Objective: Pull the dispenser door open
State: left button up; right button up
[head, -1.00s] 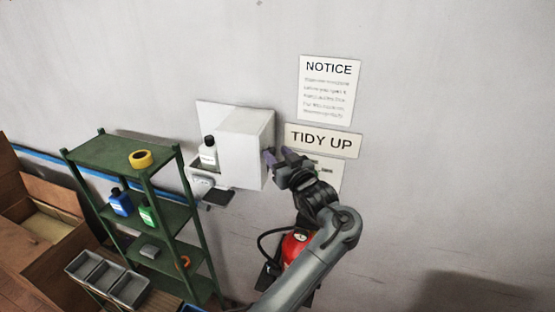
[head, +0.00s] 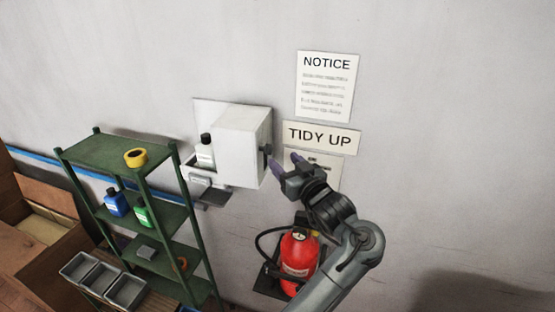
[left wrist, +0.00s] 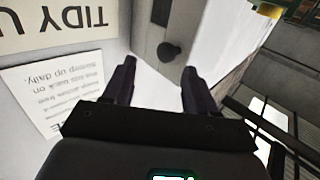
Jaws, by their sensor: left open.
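The white dispenser (head: 238,152) is a box on the wall, with a dark handle (head: 266,152) on its right side. A white bottle with a black cap (head: 206,154) stands on a small ledge at its left. I cannot tell which panel is the door or whether it is ajar. My left gripper (head: 286,162) is open and empty, just right of the handle and apart from it. In the left wrist view, a dark round knob (left wrist: 168,51) shows ahead, between and beyond the open fingers (left wrist: 159,68). My right gripper is not in view.
A "TIDY UP" sign (head: 321,138) and a notice (head: 326,86) are on the wall at the right. A green shelf rack (head: 116,153) with bottles and tape stands left. The far right wall is clear.

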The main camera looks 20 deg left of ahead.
pick_arm(q)
jog(key=shift+p+v, duration=2.45)
jog(key=shift+p, duration=0.3)
